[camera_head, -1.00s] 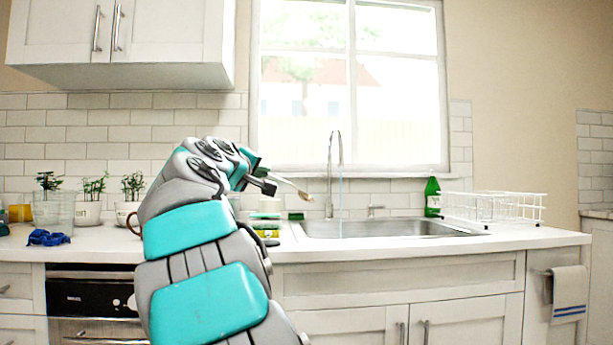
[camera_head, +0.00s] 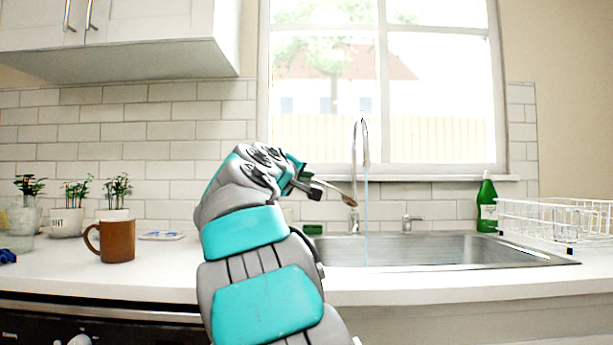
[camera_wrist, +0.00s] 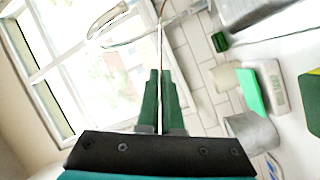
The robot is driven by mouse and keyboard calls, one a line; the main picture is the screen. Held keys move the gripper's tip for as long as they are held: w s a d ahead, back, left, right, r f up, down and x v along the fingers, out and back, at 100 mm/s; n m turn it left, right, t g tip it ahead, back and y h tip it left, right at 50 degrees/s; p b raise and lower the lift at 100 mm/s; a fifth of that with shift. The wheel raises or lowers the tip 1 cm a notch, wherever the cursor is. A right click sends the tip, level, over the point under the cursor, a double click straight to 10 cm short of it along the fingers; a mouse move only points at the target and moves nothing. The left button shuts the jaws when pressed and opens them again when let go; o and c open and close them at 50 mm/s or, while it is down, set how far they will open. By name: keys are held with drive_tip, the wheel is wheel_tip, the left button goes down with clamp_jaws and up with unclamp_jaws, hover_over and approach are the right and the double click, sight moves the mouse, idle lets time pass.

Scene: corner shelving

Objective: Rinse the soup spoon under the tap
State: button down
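My gripper (camera_head: 312,188) is up over the counter, left of the tap (camera_head: 354,175). It is shut on the thin handle of the soup spoon (camera_head: 347,198), whose bowl points right and slightly down, close to the tap's neck. In the wrist view the green fingers (camera_wrist: 160,82) are together around the spoon (camera_wrist: 160,45), seen nearly edge-on. A thin bluish water stream (camera_head: 366,215) falls from the spout into the sink (camera_head: 440,248). The spoon's bowl appears left of the stream and apart from it. The handle's end is hidden by the gripper.
A brown mug (camera_head: 117,240) and small potted plants (camera_head: 76,195) stand on the left counter. A green bottle (camera_head: 487,205) stands behind the sink, and a white dish rack (camera_head: 560,222) is at right. The window (camera_head: 390,90) is behind the tap.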

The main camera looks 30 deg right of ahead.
drive_tip(key=s+d+f+p+x, duration=0.1)
drive_tip(key=f+p+x, duration=0.1)
drive_tip(key=x, duration=1.1)
drive_tip(key=shift+s+f, duration=0.2)
drive_tip(key=shift+f, duration=0.05)
idle(0.4)
drive_tip(key=shift+s, duration=0.1)
drive_tip(key=shift+s+d, duration=0.3)
drive_tip(key=shift+s, duration=0.1)
drive_tip(key=shift+a, duration=0.1)
drive_tip(key=b+v, duration=0.3)
drive_tip(key=v, duration=0.4)
drive_tip(key=shift+a, duration=0.6)
idle(0.3)
drive_tip(key=shift+w+a, duration=0.1)
idle(1.1)
